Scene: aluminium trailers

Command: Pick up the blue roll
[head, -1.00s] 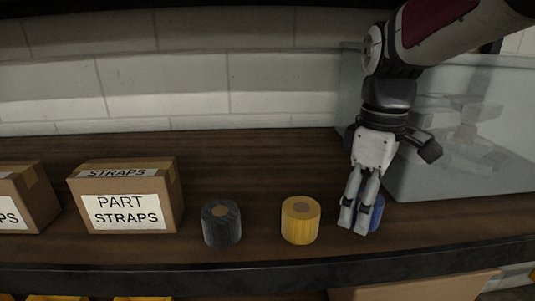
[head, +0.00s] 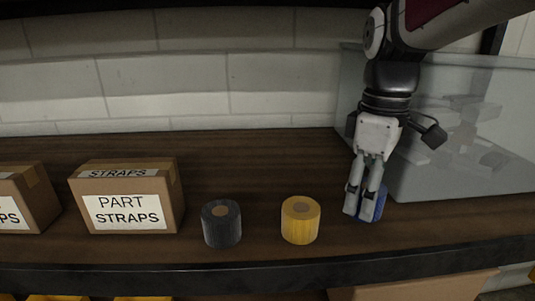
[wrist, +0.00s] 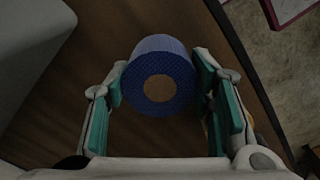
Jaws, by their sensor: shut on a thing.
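The blue roll (wrist: 150,105) sits between the two fingers of my gripper (wrist: 160,92) in the wrist view, with its brown core facing the camera. My gripper is shut on it, the teal finger pads at its sides. In the head view the fingers of my gripper (head: 364,208) hide much of the blue roll (head: 379,208), and only its right part shows. The roll looks tilted there. I cannot tell for sure whether it still touches the shelf.
A yellow roll (head: 300,221) and a black roll (head: 221,225) stand to the left on the wooden shelf (head: 260,165). A cardboard box marked PART STRAPS (head: 125,196) is farther left. A translucent grey bin (head: 440,185) stands close on the right. The shelf's front edge (head: 250,275) is near.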

